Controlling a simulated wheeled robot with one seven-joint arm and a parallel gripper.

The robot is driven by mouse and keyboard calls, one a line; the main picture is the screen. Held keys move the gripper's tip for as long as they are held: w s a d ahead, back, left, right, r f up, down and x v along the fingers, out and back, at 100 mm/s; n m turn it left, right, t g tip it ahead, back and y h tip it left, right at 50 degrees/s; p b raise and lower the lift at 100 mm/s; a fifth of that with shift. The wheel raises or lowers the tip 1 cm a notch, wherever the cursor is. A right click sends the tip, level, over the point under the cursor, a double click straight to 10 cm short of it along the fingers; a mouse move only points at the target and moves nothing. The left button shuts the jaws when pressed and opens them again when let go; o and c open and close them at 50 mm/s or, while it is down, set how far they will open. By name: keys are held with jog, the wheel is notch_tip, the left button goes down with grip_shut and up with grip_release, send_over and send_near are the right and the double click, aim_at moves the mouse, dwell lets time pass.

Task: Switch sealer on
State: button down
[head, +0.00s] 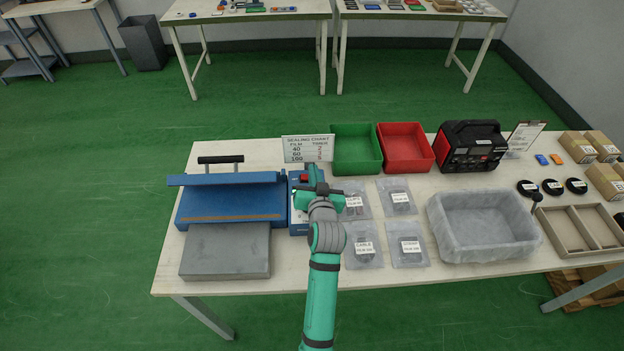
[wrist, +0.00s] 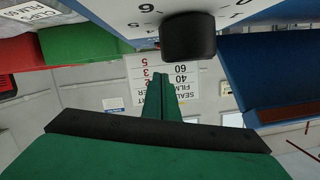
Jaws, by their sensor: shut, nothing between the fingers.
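The blue sealer (head: 232,204) stands at the left of the table, with a black handle (head: 221,160) on its bar and a grey plate (head: 226,250) in front. A blue control box (head: 297,218) adjoins its right side, with a small red part (head: 304,177) near its back. My gripper (head: 312,172) is shut and empty over this box, hiding much of it. In the wrist view, the shut fingers (wrist: 163,95) are close to a black knob (wrist: 188,37) on a white numbered panel (wrist: 120,12). I cannot tell whether they touch it. The switch position cannot be made out.
A sealing chart (head: 307,148) stands behind the box. Green (head: 356,143) and red (head: 405,141) bins are at the back. Labelled bags (head: 403,197) lie right of my arm, beside a grey tub (head: 483,226). A black and red device (head: 470,146) stands behind the tub.

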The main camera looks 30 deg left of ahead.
jog(key=v, duration=1)
jog(key=shift+r, duration=0.3)
